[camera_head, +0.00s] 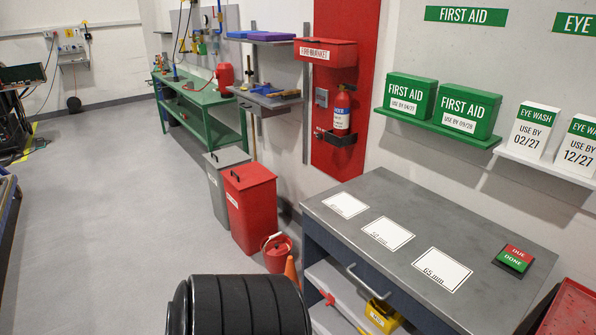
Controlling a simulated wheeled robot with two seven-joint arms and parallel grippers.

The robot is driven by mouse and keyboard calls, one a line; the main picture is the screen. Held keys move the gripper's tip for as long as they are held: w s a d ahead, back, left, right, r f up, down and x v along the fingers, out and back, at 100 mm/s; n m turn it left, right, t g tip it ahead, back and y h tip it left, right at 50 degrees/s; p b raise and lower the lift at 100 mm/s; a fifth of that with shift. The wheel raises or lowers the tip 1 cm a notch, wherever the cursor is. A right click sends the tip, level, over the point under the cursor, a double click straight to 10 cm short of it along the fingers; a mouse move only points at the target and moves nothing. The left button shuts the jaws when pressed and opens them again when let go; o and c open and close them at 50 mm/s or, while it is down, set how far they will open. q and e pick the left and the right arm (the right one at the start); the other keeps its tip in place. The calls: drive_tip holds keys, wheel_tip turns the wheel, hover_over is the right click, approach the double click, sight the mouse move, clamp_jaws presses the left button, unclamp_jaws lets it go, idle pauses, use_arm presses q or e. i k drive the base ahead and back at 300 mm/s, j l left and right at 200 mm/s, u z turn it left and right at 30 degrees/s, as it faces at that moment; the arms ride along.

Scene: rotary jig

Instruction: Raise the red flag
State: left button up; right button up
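I see no plain flag on a pole. A small two-part plate (515,258) lies on the right end of the grey workbench top (375,205). Its far half is red and reads DUE. Its near half is green and reads DONE. I cannot tell whether the red half is a flag or can be lifted. Neither of my grippers is in view.
White cards, one marked 65 mm (442,268), lie on the bench. A red bin (250,208), a grey bin (217,185) and a red bucket (276,255) stand left of it. A red tray (572,308) is at the lower right. Open floor (100,220) lies to the left.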

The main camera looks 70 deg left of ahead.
sight(330, 300)
drive_tip(key=u, duration=1.8)
